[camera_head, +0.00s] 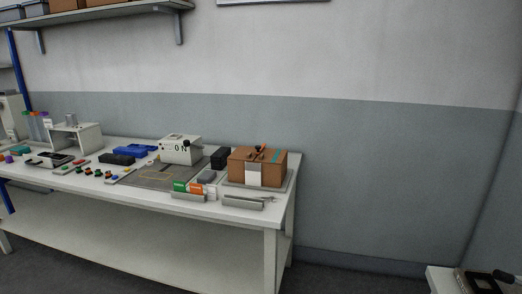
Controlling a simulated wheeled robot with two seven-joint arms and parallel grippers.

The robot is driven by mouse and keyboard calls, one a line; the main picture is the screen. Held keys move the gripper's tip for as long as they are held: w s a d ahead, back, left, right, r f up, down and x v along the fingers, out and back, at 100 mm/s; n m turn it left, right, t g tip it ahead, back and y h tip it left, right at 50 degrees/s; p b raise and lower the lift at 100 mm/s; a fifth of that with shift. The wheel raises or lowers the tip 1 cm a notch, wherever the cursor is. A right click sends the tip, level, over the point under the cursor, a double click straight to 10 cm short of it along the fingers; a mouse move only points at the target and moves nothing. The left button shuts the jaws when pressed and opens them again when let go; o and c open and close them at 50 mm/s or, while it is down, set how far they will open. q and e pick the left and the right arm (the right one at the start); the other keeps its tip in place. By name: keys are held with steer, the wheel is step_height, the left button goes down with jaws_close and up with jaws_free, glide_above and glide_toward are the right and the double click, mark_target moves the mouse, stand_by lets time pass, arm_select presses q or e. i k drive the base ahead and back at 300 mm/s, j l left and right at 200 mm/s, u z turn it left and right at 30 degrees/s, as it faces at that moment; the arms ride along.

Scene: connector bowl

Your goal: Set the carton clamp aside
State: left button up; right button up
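A brown carton (269,172) stands on a grey tray (288,184) at the right end of the long white workbench. A small dark piece (258,151), possibly the clamp, lies on top of the carton; it is too small to tell for sure. A white label or plate (253,174) covers part of the carton's front, and a teal strip (277,156) shows on its top.
The white workbench (283,211) also holds a white device (181,151), a black block (220,158), a grey mat (150,179) and small parts. A shelf (100,13) hangs above.

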mark_target(259, 148)
steer(key=i+j+z, duration=0.15)
steer(key=j+z, duration=0.2)
steer(key=j, duration=0.2)
steer(key=i+j+z, duration=0.1)
steer(key=j+z, duration=0.2)
steer(key=j, duration=0.25)
steer(key=j+z, duration=0.35)
steer(key=j, duration=0.2)
